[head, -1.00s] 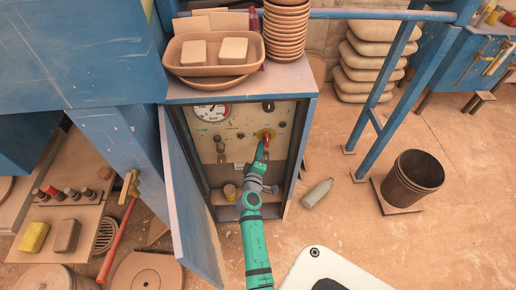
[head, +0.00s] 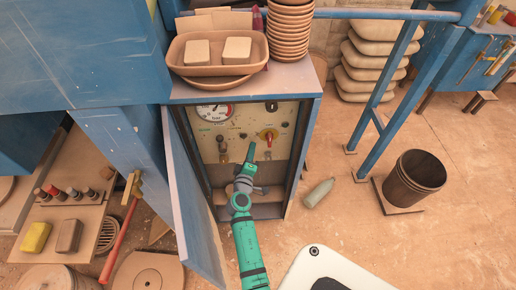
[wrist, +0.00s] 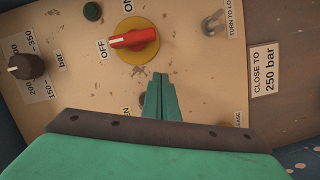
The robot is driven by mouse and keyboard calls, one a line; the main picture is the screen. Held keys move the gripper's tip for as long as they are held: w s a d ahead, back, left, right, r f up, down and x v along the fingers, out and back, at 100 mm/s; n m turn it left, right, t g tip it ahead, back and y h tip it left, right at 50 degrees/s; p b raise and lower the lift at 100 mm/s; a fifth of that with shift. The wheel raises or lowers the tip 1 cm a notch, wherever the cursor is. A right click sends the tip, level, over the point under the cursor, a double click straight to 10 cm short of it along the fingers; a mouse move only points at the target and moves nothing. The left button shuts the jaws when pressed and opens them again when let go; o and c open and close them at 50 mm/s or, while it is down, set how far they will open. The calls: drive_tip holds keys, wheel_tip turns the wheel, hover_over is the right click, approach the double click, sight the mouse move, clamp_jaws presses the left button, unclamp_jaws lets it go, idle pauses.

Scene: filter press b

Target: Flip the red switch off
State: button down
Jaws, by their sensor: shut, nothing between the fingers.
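The red switch (wrist: 133,39) is a red handle on a round yellow plate, on the cream panel inside the open blue cabinet. It also shows in the head view (head: 268,135). In the wrist view the handle lies sideways and its white-marked end points at the OFF label (wrist: 103,49). The ON label (wrist: 128,5) is above the plate. My green gripper (wrist: 160,77) is shut and empty, its fingertips just below and right of the yellow plate, apart from the handle in the picture. In the head view my gripper (head: 251,147) is left of and below the switch.
A metal toggle (wrist: 212,22) is to the right. The cabinet door (head: 190,195) stands open on the left. A gauge (head: 213,111) is at upper left.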

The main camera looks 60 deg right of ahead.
drive_tip(key=f+v, duration=0.1)
drive_tip(key=v, duration=0.9)
drive_tip(key=shift+d, duration=0.1)
idle(0.3)
